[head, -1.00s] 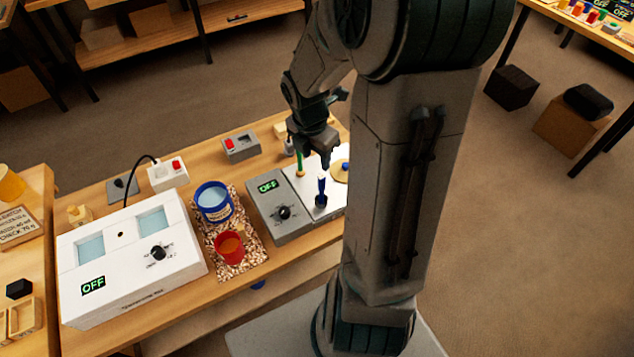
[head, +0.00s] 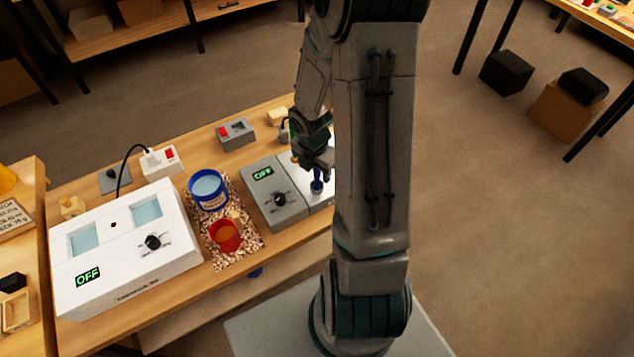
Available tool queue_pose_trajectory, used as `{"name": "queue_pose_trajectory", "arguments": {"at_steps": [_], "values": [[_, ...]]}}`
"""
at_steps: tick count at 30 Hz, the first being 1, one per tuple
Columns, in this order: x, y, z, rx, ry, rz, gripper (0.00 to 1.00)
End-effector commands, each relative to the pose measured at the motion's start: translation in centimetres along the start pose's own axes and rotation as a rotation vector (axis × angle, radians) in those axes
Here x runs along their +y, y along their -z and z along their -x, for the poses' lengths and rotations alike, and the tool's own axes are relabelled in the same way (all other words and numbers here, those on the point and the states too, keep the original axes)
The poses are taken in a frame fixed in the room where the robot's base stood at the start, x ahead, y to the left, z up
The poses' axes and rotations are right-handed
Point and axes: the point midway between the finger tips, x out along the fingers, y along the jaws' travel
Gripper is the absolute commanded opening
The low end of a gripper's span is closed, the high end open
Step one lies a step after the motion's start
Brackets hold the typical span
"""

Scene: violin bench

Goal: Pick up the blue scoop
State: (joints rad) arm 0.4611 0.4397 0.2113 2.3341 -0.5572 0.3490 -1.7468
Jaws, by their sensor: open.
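The blue scoop, as I take it, is the small upright blue handle (head: 316,187) on the pale plate of the grey unit. Its upper end is partly hidden by my gripper. My gripper (head: 318,168) is open and lowered at the top of this handle. The fingers look to be at or around it, but I cannot tell whether they touch it. Part of the plate is hidden behind my arm.
The grey unit (head: 262,203) reads OFF and has a black knob. Left of it are a blue tub (head: 208,201) and a red cup (head: 224,246) on a speckled mat. A white bath box (head: 125,268) stands further left. A grey switch box (head: 236,146) stands behind.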

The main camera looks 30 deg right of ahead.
Motion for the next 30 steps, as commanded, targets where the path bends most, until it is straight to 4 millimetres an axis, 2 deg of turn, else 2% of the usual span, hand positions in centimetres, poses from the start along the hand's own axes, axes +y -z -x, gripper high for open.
{"name": "queue_pose_trajectory", "arguments": {"at_steps": [4,12,17,30], "values": [[0.11,0.05,-1.51,0.001,-0.001,0.002,0.43],[0.10,-0.03,-1.67,-0.001,-0.002,0.000,0.43],[0.10,-0.02,-1.67,-0.001,-0.002,0.001,0.00],[0.11,-0.11,-1.17,-0.001,-0.003,0.000,0.00]]}}
